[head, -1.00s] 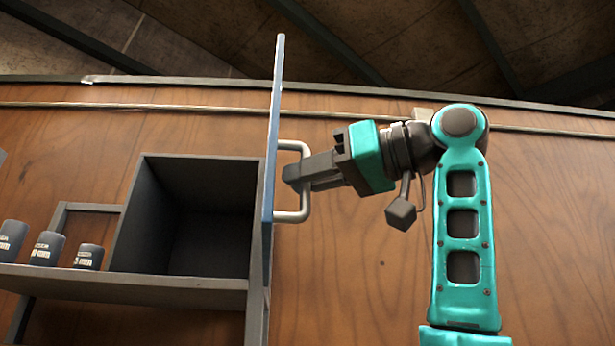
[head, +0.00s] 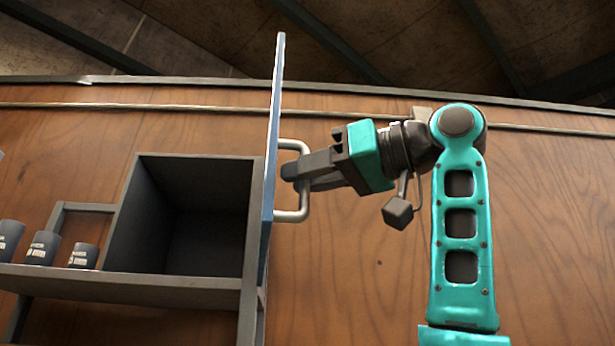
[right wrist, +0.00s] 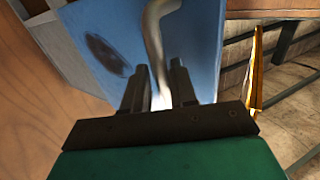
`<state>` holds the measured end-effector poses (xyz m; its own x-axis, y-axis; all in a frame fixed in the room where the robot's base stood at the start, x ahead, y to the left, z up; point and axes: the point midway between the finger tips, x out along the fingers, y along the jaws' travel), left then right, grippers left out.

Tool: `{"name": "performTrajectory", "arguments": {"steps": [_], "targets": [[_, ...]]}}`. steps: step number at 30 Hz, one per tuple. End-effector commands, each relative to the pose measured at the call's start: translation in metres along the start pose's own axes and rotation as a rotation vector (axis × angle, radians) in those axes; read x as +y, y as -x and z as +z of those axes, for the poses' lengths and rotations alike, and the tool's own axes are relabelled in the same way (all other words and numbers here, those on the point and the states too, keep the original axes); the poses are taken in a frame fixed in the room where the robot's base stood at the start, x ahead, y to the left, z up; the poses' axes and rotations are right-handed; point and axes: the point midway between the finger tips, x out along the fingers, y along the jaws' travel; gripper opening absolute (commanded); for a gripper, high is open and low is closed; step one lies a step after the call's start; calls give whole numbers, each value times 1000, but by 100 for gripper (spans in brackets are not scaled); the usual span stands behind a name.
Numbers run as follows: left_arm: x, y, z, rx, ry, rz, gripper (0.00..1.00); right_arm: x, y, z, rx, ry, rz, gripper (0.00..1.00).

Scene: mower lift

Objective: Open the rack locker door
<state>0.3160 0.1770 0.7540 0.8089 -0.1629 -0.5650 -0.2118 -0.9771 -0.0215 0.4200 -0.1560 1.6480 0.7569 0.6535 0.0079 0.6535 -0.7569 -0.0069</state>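The rack locker (head: 185,215) is a dark grey open-fronted box in the head view, and its inside looks empty. Its blue door (head: 272,120) stands swung wide open at the box's right side, seen nearly edge-on. A pale bar handle (head: 292,216) sticks out from the door's right face. My right gripper (head: 292,172) reaches in from the right with its fingers at the handle, hiding part of the bar. In the right wrist view the handle (right wrist: 156,35) runs between the two fingers, which close on it, and the blue door (right wrist: 95,45) lies behind. My left gripper is not in view.
Several dark labelled cups (head: 42,248) stand on the grey shelf (head: 120,282) left of the locker. A wood-panelled wall (head: 560,220) lies behind. The space right of the door is taken by my right arm.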

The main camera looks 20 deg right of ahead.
Motion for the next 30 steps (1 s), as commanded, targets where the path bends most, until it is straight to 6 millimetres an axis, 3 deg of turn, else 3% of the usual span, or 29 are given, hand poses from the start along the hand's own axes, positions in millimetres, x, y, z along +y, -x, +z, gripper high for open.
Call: {"name": "performTrajectory", "arguments": {"steps": [3, 10, 14, 24, 30], "targets": [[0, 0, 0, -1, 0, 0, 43, 0, -1, 1, -3, 1, -1, 35], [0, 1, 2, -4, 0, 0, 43, -1, 0, 2, -5, 4, -4, 35], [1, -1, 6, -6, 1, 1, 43, -1, 11, 2, -4, 4, -3, 35], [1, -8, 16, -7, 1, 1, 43, 0, 83, 2, -1, 3, -1, 35], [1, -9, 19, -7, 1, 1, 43, 0, 116, 1, -2, 2, -1, 35]]}}
